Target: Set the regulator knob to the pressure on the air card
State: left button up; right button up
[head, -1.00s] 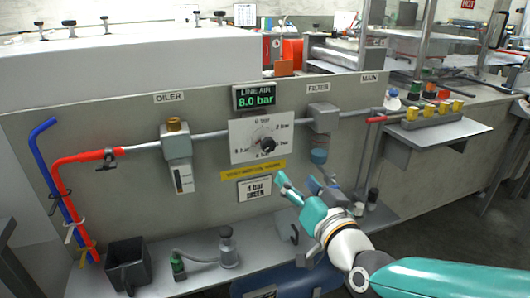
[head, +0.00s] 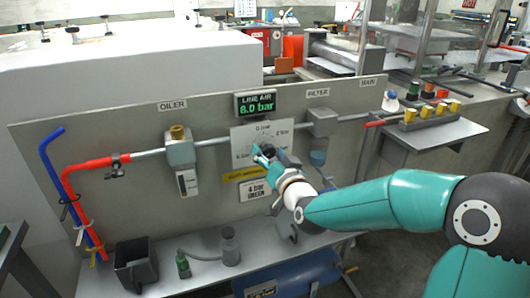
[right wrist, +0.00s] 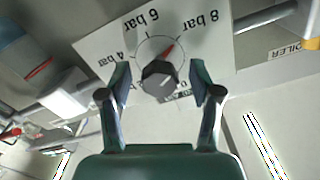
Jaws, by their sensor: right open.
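The black regulator knob (right wrist: 160,80) sits on a white dial plate (head: 247,136) on the grey panel. In the right wrist view its red pointer (right wrist: 168,51) points toward the 8 bar mark. The display (head: 256,104) above reads 8.0 bar in green. The air card (head: 254,190) below the dial reads "4 bar GREEN". My right gripper (right wrist: 161,77) is open, with one finger on each side of the knob; gaps show between fingers and knob. In the head view the right gripper (head: 262,155) covers the lower part of the dial. My left gripper is not in view.
A yellow label (head: 244,171) lies between dial and card. The oiler (head: 180,152) is left of the dial and the filter (head: 321,122) right, joined by a grey pipe. Bottles and a black bin (head: 135,263) stand on the shelf below. Space before the panel is otherwise open.

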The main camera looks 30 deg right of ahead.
jog(key=shift+w+d, duration=0.1)
jog(key=shift+w, duration=0.4)
jog(key=c, duration=1.1)
jog(key=shift+a, duration=0.3)
jog(key=shift+c, duration=0.3)
jog(key=shift+s+d, duration=0.1)
jog(key=shift+d, duration=0.1)
